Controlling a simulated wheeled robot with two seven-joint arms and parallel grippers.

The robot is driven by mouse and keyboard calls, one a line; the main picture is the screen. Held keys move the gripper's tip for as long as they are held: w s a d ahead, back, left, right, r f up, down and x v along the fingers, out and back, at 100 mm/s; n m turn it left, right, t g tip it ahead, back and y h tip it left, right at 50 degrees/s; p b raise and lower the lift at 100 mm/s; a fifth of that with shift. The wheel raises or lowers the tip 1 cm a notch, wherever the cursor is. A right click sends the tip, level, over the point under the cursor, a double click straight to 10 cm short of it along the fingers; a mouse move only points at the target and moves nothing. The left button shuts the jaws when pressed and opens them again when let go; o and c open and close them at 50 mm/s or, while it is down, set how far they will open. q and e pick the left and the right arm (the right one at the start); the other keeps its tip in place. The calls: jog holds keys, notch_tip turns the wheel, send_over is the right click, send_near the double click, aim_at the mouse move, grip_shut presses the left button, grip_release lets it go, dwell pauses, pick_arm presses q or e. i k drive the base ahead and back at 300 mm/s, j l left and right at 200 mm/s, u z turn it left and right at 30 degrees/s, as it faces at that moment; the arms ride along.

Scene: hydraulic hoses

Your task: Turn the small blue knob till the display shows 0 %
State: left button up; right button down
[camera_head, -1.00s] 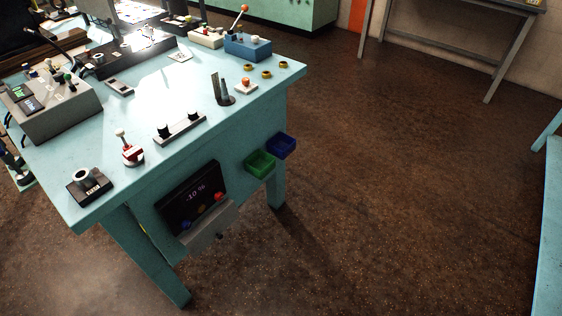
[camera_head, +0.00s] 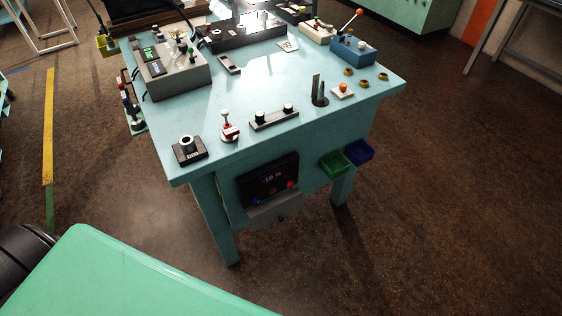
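The display (camera_head: 270,179) is a dark panel on the front side of the turquoise table, below the tabletop. It reads "-10 %". The small blue knob (camera_head: 256,202) sits at the lower left of this panel. A red knob (camera_head: 291,184) is at its lower right, and a dim yellowish one lies between them. Neither of my grippers is in view, and nothing touches the knobs.
The turquoise table (camera_head: 190,172) carries several devices, including a grey control box (camera_head: 180,78) and a blue lever box (camera_head: 352,50). Green (camera_head: 335,164) and blue (camera_head: 358,152) bins hang beside the display. A smooth green surface (camera_head: 130,280) fills the lower left. Floor is clear at right.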

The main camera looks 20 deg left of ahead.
aim_at(255, 201)
jog(key=u, duration=0.9)
jog(key=k+z, duration=0.15)
jog(key=k, duration=0.25)
